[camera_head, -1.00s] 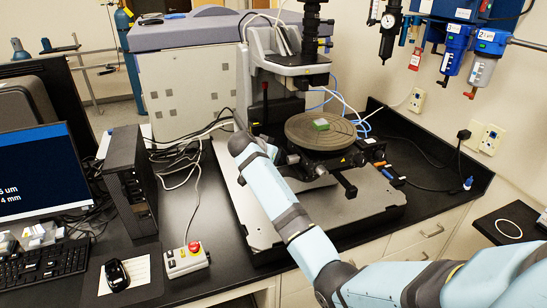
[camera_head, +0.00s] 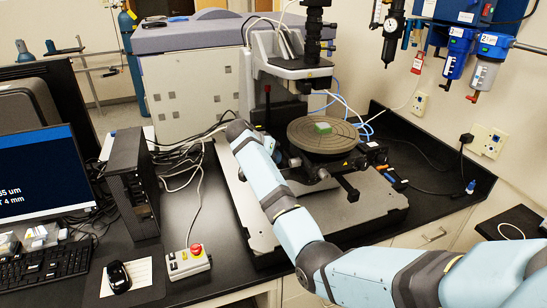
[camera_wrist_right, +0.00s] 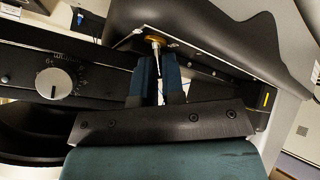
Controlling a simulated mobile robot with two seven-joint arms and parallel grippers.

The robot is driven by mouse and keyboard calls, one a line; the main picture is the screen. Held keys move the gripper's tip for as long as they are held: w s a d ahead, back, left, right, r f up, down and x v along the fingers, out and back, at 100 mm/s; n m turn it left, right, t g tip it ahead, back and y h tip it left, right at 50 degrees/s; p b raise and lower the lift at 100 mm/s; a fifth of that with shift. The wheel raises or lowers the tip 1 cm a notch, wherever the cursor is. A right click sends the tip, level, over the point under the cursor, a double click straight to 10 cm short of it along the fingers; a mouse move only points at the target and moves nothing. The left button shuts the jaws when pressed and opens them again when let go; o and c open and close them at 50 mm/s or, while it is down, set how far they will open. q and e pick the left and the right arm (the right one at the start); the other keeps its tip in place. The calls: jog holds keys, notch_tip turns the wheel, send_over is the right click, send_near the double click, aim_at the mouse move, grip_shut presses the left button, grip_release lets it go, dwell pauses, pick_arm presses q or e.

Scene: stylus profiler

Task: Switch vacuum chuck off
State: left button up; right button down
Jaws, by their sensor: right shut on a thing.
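In the wrist view a thin silver toggle lever (camera_wrist_right: 157,58) with a brass-coloured collar points down from the underside of a dark housing. My right gripper (camera_wrist_right: 158,75) has its two dark blue fingers on either side of this lever and is shut on it. In the head view the right forearm hides most of the gripper and the lever beside the stage. My left gripper is not in view.
A round dial knob (camera_wrist_right: 54,82) is left of the fingers in the wrist view. The profiler column (camera_head: 290,70) rises behind the chuck. A control box with a red button (camera_head: 188,261) stands left of the base plate (camera_head: 352,216), and a monitor (camera_head: 42,170) is further left.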

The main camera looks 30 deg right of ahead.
jog(key=shift+r, duration=0.1)
jog(key=c, duration=1.2)
grip_release()
jog(key=b+v, duration=0.3)
jog(key=v, duration=1)
jog(key=shift+a+r, duration=0.25)
jog(key=shift+a, duration=0.05)
